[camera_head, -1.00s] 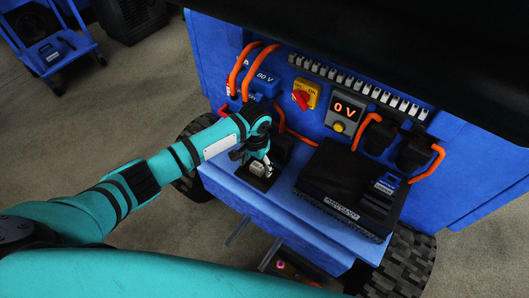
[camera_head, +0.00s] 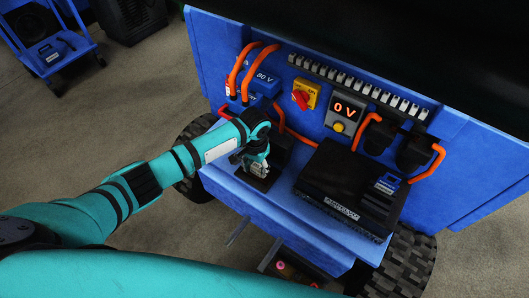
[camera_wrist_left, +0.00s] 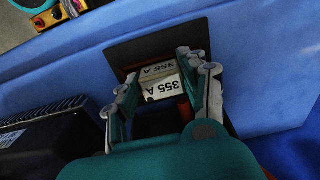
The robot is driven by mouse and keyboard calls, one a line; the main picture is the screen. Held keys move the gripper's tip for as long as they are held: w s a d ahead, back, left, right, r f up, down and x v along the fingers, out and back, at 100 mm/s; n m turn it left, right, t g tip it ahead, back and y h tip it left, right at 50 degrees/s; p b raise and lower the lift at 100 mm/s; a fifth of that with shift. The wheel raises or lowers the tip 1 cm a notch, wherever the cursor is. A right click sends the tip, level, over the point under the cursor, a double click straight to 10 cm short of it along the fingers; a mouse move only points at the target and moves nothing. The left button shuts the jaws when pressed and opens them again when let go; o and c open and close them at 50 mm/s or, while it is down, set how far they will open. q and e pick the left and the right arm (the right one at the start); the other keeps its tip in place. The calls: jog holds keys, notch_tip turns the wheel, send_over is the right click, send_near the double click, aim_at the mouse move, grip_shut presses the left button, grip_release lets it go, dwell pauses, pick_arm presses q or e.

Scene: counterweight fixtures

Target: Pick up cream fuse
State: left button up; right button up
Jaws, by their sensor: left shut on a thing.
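The cream fuse (camera_wrist_left: 162,88) shows in the left wrist view, with "355 A" on two pale faces. It sits between the two fingers of my left gripper (camera_wrist_left: 160,72), which is shut on it. The fuse is over a dark square pad (camera_wrist_left: 125,50) on the blue shelf; I cannot tell whether it touches the pad. In the head view my left gripper (camera_head: 254,162) is low over this pad (camera_head: 252,181) and largely hides the fuse. My right gripper is not in view.
A black box (camera_head: 325,185) stands on the blue shelf (camera_head: 245,200) to the right. A blue cart (camera_head: 55,55) stands at the far left.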

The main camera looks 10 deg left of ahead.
aim_at(257, 168)
pick_arm(q)
notch_tip(257, 168, up, 4)
jog(key=shift+d+f, duration=0.1)
jog(key=s+d+p, duration=0.1)
jog(key=s, duration=1.5)
jog(key=shift+r+p, duration=0.3)
jog(key=shift+r, duration=0.15)
